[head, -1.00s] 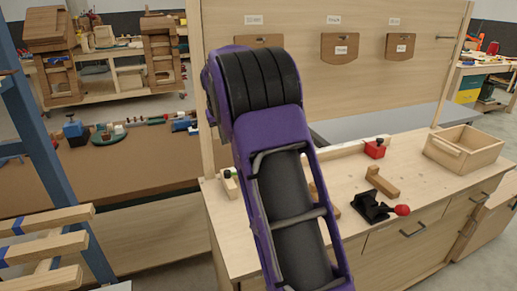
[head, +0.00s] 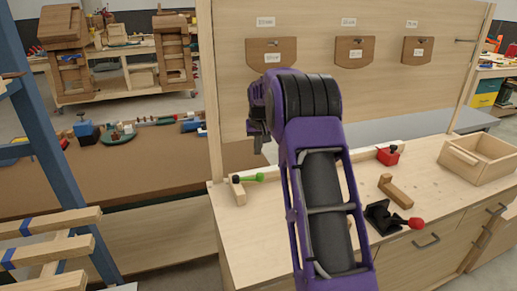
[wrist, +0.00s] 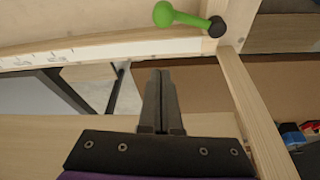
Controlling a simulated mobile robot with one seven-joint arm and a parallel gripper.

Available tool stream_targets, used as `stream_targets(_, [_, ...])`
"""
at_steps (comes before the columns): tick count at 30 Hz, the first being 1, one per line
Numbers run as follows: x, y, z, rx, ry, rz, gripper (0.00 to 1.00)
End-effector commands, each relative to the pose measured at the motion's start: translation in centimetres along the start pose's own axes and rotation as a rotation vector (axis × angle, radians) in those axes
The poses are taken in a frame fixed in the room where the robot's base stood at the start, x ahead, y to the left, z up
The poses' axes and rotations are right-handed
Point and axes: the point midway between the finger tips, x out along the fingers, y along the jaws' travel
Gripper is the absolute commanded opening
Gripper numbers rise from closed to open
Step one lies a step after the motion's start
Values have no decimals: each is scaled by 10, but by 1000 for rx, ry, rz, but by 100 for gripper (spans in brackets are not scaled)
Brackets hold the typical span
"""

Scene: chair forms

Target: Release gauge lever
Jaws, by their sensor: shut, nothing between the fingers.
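A green lever (head: 250,178) with a rounded knob sits on a wooden block at the left end of the bench top. In the wrist view the green lever (wrist: 185,18) joins a black pivot beside a white strip with markings. My gripper (head: 259,143) points down, above and behind the green lever in the head view. In the wrist view my gripper (wrist: 160,75) is shut and empty, with its fingertips apart from the lever.
An L-shaped wooden piece (head: 395,190), a black clamp with red knob (head: 392,219) and an open wooden box (head: 455,160) stand to the right. Labelled wooden panels (head: 271,52) hang on the back board.

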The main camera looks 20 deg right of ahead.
Motion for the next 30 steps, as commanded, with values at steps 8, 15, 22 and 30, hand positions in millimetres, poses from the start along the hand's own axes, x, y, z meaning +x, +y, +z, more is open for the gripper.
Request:
stream_targets(8, [64, 0, 1, 0, -3, 0, 0])
stream_targets(15, [57, 0, 23, 1, 0, 0, 0])
stream_targets(22, [53, 0, 36, 1, 1, 0, 0])
stream_targets(30, [52, 0, 38, 1, 2, 0, 0])
